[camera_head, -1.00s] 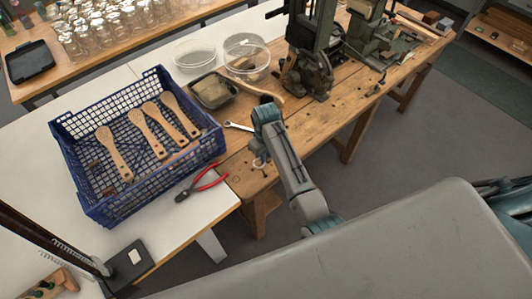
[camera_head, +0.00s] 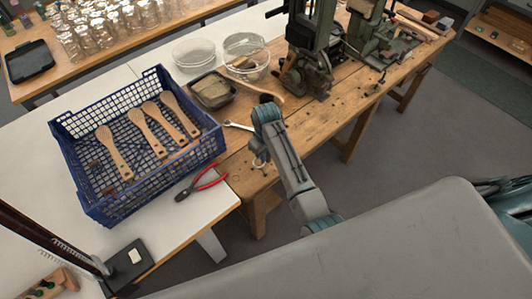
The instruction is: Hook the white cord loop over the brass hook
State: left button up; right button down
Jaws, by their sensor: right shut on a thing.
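My right gripper (camera_head: 258,158) hangs at the front edge of the wooden workbench, below the bent wrist of my arm. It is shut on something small. A pale, thin curved piece shows at its fingertips and looks like the white cord loop (camera_head: 260,165), but it is too small to make out its full shape. I cannot pick out the brass hook; it is too small to see or hidden by my wrist. My left gripper is not in view.
A blue crate (camera_head: 86,203) with several wooden brushes stands at left. Red-handled pliers (camera_head: 205,184) and a wrench (camera_head: 237,126) lie near my gripper. A dark tray (camera_head: 228,104), clear dishes (camera_head: 195,52) and a green machine (camera_head: 312,50) stand behind. The bench's right part has some bare wood.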

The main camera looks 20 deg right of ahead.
aim_at(267, 172)
jog(key=shift+f, duration=0.3)
jog(key=shift+f+b, duration=0.35)
jog(key=shift+f, duration=1.05)
jog(key=shift+f, duration=0.2)
jog(key=shift+s+d+f+b, duration=0.15)
jog(key=shift+f+b, duration=0.2)
jog(key=shift+f, duration=0.65)
jog(key=shift+s+d+f+b, duration=0.15)
jog(key=shift+f+b, duration=0.15)
jog(key=shift+f, duration=0.65)
jog(key=shift+a, duration=0.15)
